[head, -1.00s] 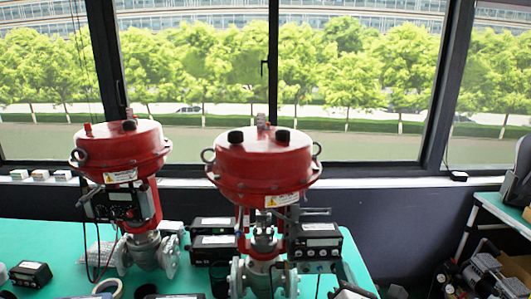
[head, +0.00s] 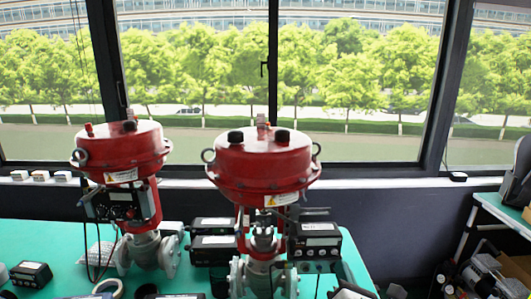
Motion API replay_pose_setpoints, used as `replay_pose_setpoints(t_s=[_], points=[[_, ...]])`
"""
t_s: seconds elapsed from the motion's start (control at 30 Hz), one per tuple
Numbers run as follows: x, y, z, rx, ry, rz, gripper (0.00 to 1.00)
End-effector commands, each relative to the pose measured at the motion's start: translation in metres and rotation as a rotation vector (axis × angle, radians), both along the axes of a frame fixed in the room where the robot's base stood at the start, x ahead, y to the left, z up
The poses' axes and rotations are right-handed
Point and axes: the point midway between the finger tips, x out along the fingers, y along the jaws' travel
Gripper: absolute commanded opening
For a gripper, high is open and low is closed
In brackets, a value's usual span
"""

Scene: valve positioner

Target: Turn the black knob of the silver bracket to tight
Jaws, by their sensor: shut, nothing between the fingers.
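The front valve has a red round actuator (head: 263,165) on a red yoke above a grey valve body (head: 262,277). A black positioner box (head: 318,241) with a pale label sits against the right side of its yoke. A dark bar-like part (head: 312,212) juts right, just above that box. The silver bracket and its black knob are too small or hidden for me to single out near the yoke. The two dark caps on top of the actuator are not clearly such a knob. My gripper does not show in the head view.
A second red valve (head: 122,150) stands on the left of the green table (head: 40,240). Black boxes (head: 212,241) lie between the valves. A cart (head: 497,213) stands at right; windows are behind.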

Motion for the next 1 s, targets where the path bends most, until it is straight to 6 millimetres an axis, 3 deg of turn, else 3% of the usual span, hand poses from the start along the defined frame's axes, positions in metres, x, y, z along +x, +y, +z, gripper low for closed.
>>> replay_pose_setpoints(t_s=[1.0], points=[[0.005,-0.014,-0.005,0.008,0.005,-0.01,0.0]])
